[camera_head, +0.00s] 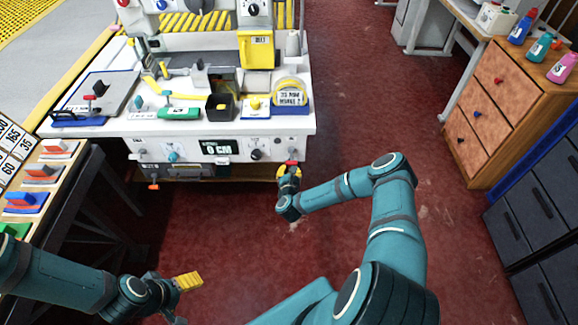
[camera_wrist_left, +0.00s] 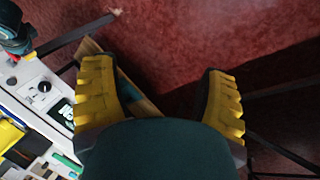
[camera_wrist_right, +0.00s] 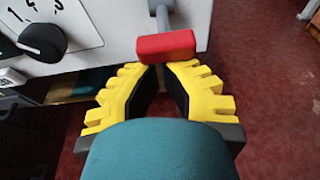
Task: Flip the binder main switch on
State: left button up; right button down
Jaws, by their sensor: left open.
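The binder (camera_head: 215,125) is a white machine at the upper left of the head view. A switch lever with a red handle (camera_wrist_right: 167,46) sticks out from its front panel, near the right end; I take it for the main switch. The handle also shows in the head view (camera_head: 291,163). My right gripper (camera_wrist_right: 158,70) has its fingers drawn together, with the tips right at the underside of the red handle; whether they touch is unclear. It is below the panel's right end in the head view (camera_head: 289,172). My left gripper (camera_wrist_left: 160,75) is open and empty, low over the floor.
A black knob (camera_wrist_right: 43,42) on a numbered dial sits left of the lever. A rack with coloured blocks (camera_head: 40,172) stands at left. A wooden drawer cabinet (camera_head: 505,95) and dark drawers (camera_head: 530,220) stand at right. Red floor (camera_head: 370,90) is clear between.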

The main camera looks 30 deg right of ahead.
aim_at(289, 163)
jog(key=r+g+p, duration=0.1)
jog(key=r+g+y+p, duration=0.1)
jog(key=p, duration=0.1)
jog(key=r+g+y+p, duration=0.1)
jog(key=shift+s+a+r+g+p, duration=0.2)
jog(key=shift+s+g+p, duration=0.1)
jog(key=shift+g+p, duration=0.1)
jog(key=shift+r, duration=0.1)
pick_arm(q)
notch_tip(289, 163, up, 7)
jog(key=w+p, duration=0.1)
jog(key=w, duration=0.1)
jog(key=shift+a+f+t, duration=0.15)
jog(key=shift+a+t, duration=0.05)
jog(key=shift+t, duration=0.1)
pick_arm(e)
jog(key=shift+r, duration=0.6)
